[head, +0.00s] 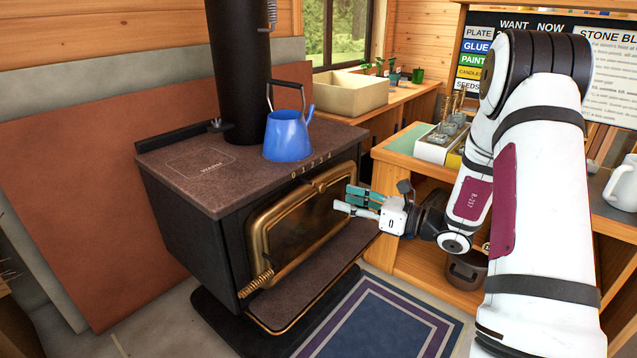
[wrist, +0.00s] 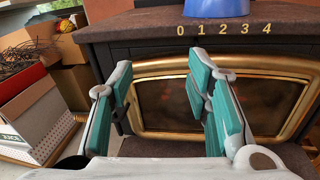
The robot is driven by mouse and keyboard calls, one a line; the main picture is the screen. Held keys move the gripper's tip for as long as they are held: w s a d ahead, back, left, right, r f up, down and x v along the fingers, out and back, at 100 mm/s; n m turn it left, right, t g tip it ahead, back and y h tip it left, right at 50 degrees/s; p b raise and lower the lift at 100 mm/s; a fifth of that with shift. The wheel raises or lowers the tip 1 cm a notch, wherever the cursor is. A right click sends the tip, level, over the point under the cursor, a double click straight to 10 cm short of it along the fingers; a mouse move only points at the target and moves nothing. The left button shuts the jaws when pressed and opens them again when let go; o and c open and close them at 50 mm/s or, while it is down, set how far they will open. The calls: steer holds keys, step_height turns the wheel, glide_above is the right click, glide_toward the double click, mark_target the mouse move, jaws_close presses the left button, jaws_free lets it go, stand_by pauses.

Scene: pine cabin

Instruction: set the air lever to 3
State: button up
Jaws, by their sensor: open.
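The black stove (head: 205,235) has a scale marked 0 to 4 (head: 311,165) along its top front edge. The scale also shows in the wrist view (wrist: 222,29). A small brass piece (head: 320,186), which looks like the air lever, sits above the door's arched frame, below the numbers. I cannot tell which number it stands at. It is not clear in the wrist view, where my right finger may hide it. My gripper (head: 346,200) is open and empty in front of the stove's right side. Its teal-padded fingers (wrist: 160,72) point at the stove front, below the numbers.
A blue kettle (head: 287,136) stands on the stove top. The brass-framed door (head: 262,215) is shut, with a ledge (head: 300,292) below it. A wooden shelf unit (head: 400,155) stands close on the right. Boxes (wrist: 35,100) lie at left in the wrist view.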

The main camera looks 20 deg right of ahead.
mark_target(324, 188)
steer(key=w+d+f+m+t+h, duration=0.1)
steer(key=d+f+m+t+h, duration=0.1)
steer(key=d+f+m, duration=0.15)
steer(key=shift+n, duration=0.35)
steer(key=b+x, duration=0.1)
steer(key=x, duration=0.3)
steer(key=b+x, duration=0.1)
steer(key=x, duration=0.4)
steer(key=b+x, duration=0.1)
steer(key=x, duration=0.3)
steer(key=shift+w+d+r+b, duration=0.15)
steer(key=shift+w+d+b, duration=0.1)
steer(key=shift+w+b, duration=0.15)
jaws_close()
